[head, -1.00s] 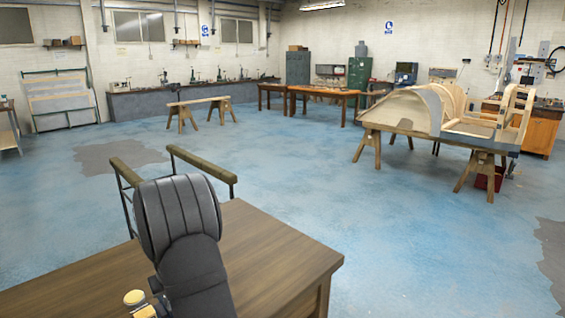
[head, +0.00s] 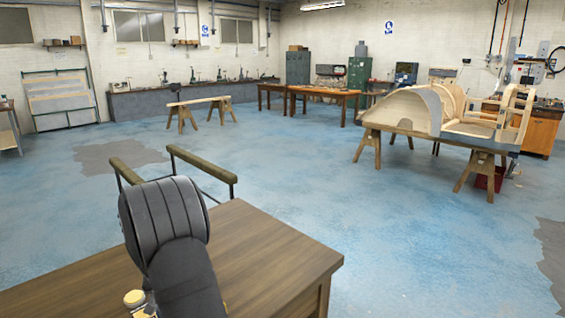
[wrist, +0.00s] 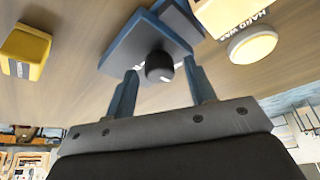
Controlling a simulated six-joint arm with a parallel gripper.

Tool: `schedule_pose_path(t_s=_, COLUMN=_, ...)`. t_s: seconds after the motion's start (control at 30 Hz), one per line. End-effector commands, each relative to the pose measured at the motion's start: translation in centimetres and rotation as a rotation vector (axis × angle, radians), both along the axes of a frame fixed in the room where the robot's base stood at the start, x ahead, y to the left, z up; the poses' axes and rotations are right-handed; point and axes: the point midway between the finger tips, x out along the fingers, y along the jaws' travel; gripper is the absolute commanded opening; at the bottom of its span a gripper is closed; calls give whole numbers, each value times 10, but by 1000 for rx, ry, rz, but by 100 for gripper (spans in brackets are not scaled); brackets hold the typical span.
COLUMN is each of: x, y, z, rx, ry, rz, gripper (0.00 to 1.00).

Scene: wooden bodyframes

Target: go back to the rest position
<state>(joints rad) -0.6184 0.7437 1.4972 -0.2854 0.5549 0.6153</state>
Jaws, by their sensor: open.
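My gripper (wrist: 160,70) shows in the wrist view with its two blue-grey fingers apart. Beyond the fingertips is a blue-grey flat piece (wrist: 125,52) with a black round knob (wrist: 159,66), which appears between the fingers. I cannot tell whether the fingers touch it. In the head view my dark arm stands over the near wooden table (head: 270,255), and the gripper is hidden there.
In the wrist view a yellow block (wrist: 24,52) and a pale-lidded tin of hard wax (wrist: 253,45) are on the table. Sawhorses (head: 475,170) carry a wooden bodyframe (head: 405,108) at the right. Open blue floor (head: 290,180) lies beyond the table.

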Motion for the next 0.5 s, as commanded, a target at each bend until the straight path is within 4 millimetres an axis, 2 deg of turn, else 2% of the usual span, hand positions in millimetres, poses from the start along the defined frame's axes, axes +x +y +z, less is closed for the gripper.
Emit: schedule_pose_path(t_s=0.5, x=0, y=0, z=0, rx=0, ry=0, rz=-54, gripper=50)
